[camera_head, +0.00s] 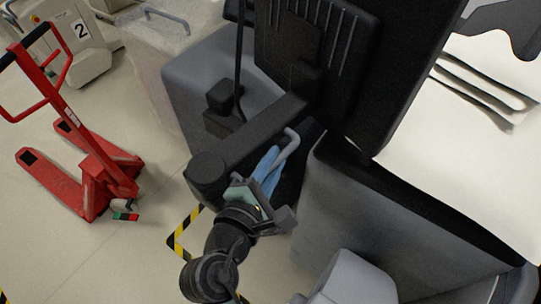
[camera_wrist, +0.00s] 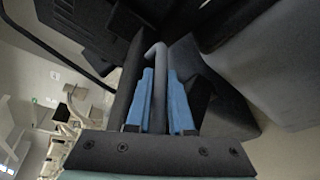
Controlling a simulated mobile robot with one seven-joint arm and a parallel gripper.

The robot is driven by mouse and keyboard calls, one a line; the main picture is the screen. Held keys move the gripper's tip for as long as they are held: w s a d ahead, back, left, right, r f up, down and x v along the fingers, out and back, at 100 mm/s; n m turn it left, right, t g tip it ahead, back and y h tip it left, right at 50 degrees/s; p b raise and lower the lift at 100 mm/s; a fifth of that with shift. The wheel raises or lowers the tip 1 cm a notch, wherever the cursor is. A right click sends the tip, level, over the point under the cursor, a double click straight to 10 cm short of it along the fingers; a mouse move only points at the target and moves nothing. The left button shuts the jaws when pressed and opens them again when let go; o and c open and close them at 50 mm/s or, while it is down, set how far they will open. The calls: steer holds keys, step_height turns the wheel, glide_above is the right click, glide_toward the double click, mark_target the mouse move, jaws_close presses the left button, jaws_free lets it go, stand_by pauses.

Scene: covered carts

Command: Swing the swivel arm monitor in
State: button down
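The monitor (camera_head: 318,45) is a large black panel seen from behind at the top of the head view. Its dark swivel arm (camera_head: 255,137) runs from a round joint at the lower left up to the back of the panel. A grey hooked handle (camera_head: 291,147) sticks out beside the swivel arm and also shows in the wrist view (camera_wrist: 158,58). My gripper (camera_head: 270,165) has blue fingers, one on each side of the handle bar. In the wrist view the bar fills the narrow gap between the fingers (camera_wrist: 161,95), so my gripper looks shut on it. Contact at the fingertips is partly hidden.
A grey cart body (camera_head: 385,225) with a white covered top (camera_head: 470,150) stands close on the right. A red pallet jack (camera_head: 85,165) stands on the floor at left. Yellow-black tape (camera_head: 180,238) marks the floor. Open floor lies between the jack and my arm.

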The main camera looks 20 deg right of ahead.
steer(key=shift+w+d+r+n+t+y+p, duration=0.2)
steer(key=shift+w+d+n+t+y+p, duration=0.1)
steer(key=shift+w+n+y, duration=0.15)
steer(key=shift+w+a+f+t, duration=0.2)
steer(key=shift+w+f+t, duration=0.1)
steer(key=shift+w, duration=0.1)
steer(key=c, duration=1.2)
jaws_free()
steer(key=shift+s+d+y, duration=0.1)
steer(key=shift+y, duration=0.15)
steer(key=o, duration=0.4)
steer(key=shift+r, duration=0.1)
steer(key=b+v, duration=0.4)
steer(key=v, duration=0.9)
steer(key=shift+a, duration=0.2)
